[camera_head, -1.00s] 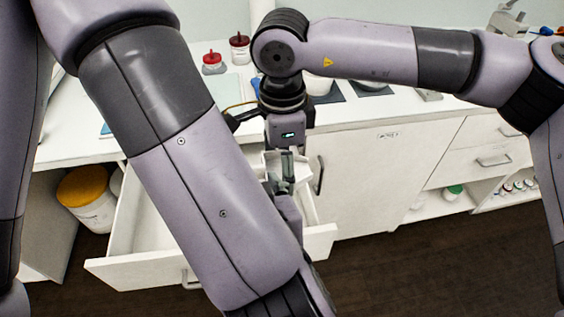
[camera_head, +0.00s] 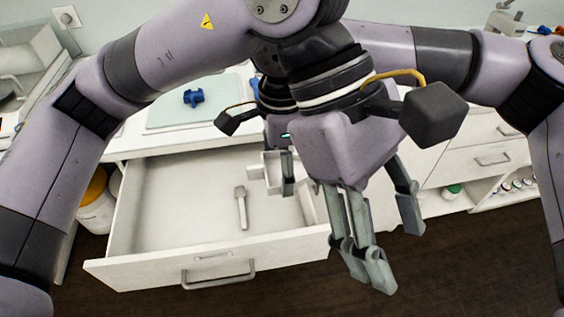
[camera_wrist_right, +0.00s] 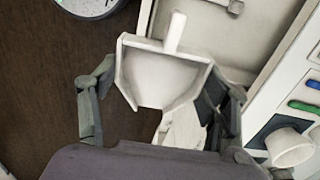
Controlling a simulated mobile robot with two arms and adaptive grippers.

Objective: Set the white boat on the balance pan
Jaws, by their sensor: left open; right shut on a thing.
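The white boat (camera_head: 262,178), an open scoop-like tray, is held above the right part of the open drawer. My right gripper (camera_head: 287,178) is shut on it. In the right wrist view the boat (camera_wrist_right: 160,75) lies between the fingers, with a narrow handle at its far end. My left gripper (camera_head: 395,255) is open and empty, fingers down, in front of the drawer's right end and nearer the camera. It hides part of the right arm and the counter.
The open drawer (camera_head: 165,280) holds a pale tool (camera_head: 241,207). A pale mat (camera_head: 170,116) with a blue object (camera_head: 193,97) lies on the counter. A yellow-lidded jar (camera_head: 95,205) stands left of the drawer. The right wrist view shows a white cup (camera_wrist_right: 290,148).

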